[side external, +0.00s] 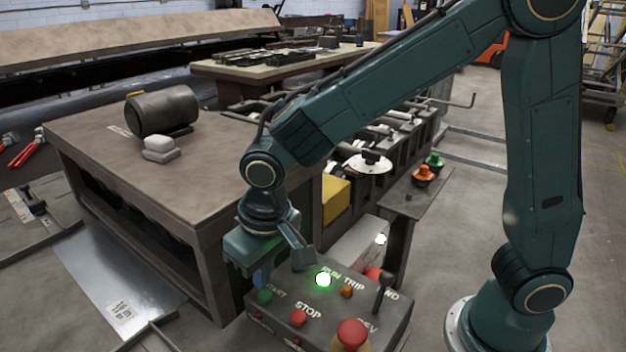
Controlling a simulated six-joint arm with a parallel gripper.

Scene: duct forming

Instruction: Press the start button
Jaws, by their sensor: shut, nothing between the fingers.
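The control box (322,312) stands at the bottom centre, its sloped top carrying labelled buttons and lamps. The green start button (264,297) is at its left end, with its label partly covered. My gripper (262,279) is shut and empty, pointing down just above the start button. I cannot tell whether the fingertips touch it. The RUN lamp (323,279) glows bright green. The orange TRIP lamp (347,291) is beside it.
A red STOP button (299,317), a red mushroom button (352,334) and a black lever (382,287) are on the same box. A brown workbench (150,180) stands close behind my gripper. A metal sheet (112,285) lies on the floor at left.

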